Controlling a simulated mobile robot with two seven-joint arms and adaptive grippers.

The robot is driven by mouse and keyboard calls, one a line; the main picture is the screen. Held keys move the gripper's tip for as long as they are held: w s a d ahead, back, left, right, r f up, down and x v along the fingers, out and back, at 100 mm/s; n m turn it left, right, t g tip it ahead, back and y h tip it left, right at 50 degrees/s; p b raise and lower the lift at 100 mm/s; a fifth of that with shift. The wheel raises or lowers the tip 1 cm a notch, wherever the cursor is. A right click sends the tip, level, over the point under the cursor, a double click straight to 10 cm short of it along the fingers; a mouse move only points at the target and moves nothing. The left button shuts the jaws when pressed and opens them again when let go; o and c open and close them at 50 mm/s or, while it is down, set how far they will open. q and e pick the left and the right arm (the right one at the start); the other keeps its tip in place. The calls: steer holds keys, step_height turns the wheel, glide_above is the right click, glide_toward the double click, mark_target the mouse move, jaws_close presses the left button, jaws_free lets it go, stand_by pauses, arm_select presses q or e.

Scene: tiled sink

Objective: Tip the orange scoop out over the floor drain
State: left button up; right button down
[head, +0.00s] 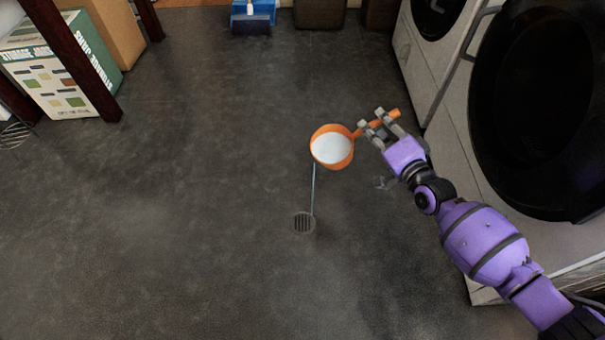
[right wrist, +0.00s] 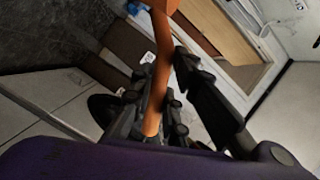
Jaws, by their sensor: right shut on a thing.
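The orange scoop (head: 320,157) hangs in the air in the middle of the head view, its round bowl showing a white inside or white contents; I cannot tell which. My right gripper (head: 377,124) is shut on its handle, to the right of the bowl. The orange handle also shows between the dark fingers in the right wrist view (right wrist: 160,75). The round slotted floor drain (head: 304,222) lies below and slightly left of the bowl in the picture. A thin pale line (head: 314,190) runs from the bowl's lower edge to the drain. My left gripper is not in view.
White front-loading machines (head: 455,90) with dark round doors stand along the right. Boxes (head: 62,75) stand behind dark posts at the upper left. A blue container (head: 253,18) is at the back. The dark floor (head: 180,200) around the drain is clear.

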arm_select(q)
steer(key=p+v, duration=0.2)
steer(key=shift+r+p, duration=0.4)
arm_select(e)
steer(key=shift+n+t, duration=0.4)
steer(key=shift+n, duration=0.4)
steer(key=shift+s+a+r, duration=1.15)
steer(key=shift+a+r, duration=0.05)
steer(key=shift+r, duration=0.05)
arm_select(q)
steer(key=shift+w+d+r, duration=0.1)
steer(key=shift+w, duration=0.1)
arm_select(e)
steer(key=shift+s+a+r, duration=0.1)
steer(key=shift+s+r, duration=0.05)
arm_select(q)
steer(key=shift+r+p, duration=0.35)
steer(key=shift+p, duration=0.15)
arm_select(e)
steer(key=shift+s+a+r+n, duration=0.35)
steer(key=shift+s+a+n, duration=0.05)
steer(key=shift+a, duration=0.05)
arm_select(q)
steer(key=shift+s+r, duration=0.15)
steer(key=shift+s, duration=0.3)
arm_select(e)
steer(key=shift+s+a+r+n, duration=0.2)
steer(key=shift+s+a+n, duration=0.1)
steer(key=shift+s+a+r, duration=0.1)
